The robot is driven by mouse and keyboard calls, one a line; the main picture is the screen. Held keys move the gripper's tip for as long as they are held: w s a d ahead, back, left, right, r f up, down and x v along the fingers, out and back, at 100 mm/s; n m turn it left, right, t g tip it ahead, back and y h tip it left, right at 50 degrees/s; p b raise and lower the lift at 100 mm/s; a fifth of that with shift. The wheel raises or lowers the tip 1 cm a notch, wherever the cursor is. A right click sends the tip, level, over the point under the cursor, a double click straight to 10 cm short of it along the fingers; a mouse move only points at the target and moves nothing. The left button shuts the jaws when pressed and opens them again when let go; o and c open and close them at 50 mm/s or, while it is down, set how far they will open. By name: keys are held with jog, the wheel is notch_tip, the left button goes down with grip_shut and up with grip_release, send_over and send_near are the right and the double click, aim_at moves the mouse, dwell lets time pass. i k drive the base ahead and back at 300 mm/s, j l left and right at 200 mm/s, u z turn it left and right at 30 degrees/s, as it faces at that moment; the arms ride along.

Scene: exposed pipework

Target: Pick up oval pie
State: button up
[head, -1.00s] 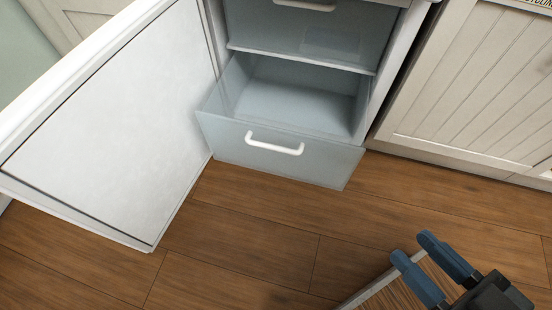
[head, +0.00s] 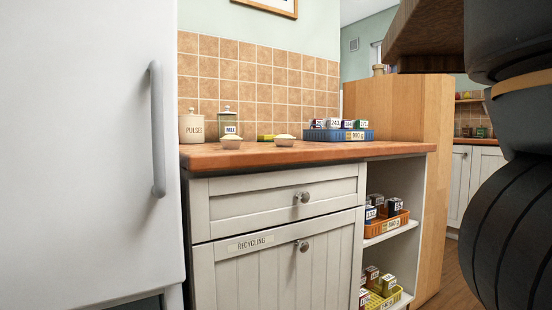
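Two small pale dishes with light tops stand near the front of the wooden counter (head: 330,150): a left dish (head: 231,141) and a right dish (head: 285,140). They look like small pies, but I cannot tell which, if either, is the oval pie. My gripper is out of view. Only dark parts of my arm show, large and close, at the right edge.
A white fridge door (head: 85,140) fills the left. Behind the dishes stand a PULSES jar (head: 192,127), a second jar (head: 228,122) and a blue tray (head: 338,135) of small boxes. Below are a RECYCLING cabinet (head: 275,270) and open shelves with an orange basket (head: 388,226).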

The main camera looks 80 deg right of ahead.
aim_at(284, 140)
jog(key=z, duration=1.55)
